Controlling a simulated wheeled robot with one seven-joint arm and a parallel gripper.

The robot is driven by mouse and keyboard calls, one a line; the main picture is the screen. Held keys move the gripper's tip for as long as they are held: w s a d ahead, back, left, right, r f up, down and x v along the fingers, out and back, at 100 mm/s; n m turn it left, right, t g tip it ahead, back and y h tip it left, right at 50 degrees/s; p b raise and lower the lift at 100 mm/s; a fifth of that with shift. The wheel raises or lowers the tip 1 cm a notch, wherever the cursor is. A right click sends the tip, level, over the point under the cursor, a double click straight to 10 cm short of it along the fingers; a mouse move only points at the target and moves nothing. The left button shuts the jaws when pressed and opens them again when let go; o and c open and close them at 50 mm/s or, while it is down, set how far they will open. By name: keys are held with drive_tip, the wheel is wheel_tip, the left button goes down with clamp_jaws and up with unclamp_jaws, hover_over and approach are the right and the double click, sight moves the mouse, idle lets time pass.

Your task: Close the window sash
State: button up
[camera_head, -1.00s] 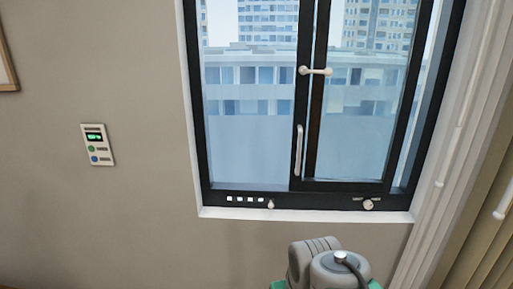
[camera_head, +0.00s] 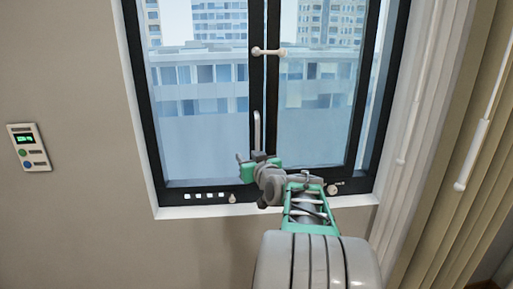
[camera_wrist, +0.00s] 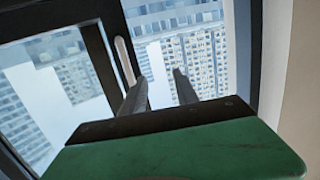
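The window sash (camera_head: 258,90) has a dark frame and stands upright, with its stile near the middle of the dark window frame. Two dark uprights stand side by side there, with a narrow strip of glass between them. A pale vertical handle (camera_head: 257,130) is on the sash stile; its lower end is close to my gripper. The handle also shows in the wrist view (camera_wrist: 124,60), just left of the left finger. My gripper (camera_wrist: 161,76) is open, with nothing between its fingers. In the head view, my gripper (camera_head: 250,158) is at the lower sash; contact cannot be told.
A pale latch (camera_head: 268,51) crosses the uprights higher up. A small knob (camera_head: 232,197) and a round knob (camera_head: 332,189) are on the bottom frame. A white sill (camera_head: 190,211) runs below. Curtains (camera_head: 425,150) hang at right. A control panel (camera_head: 29,147) is on the left wall.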

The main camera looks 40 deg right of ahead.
drive_tip(key=t+h, duration=0.1)
drive_tip(key=h, duration=0.1)
approach(258, 140)
drive_tip(key=x, duration=0.3)
drive_tip(key=shift+m, duration=0.4)
drive_tip(key=p+x, duration=0.2)
drive_tip(key=x, duration=0.5)
drive_tip(key=shift+w+d+r, duration=0.1)
drive_tip(key=shift+w+d, duration=0.1)
drive_tip(key=shift+w, duration=0.15)
drive_tip(key=shift+c, duration=0.3)
clamp_jaws()
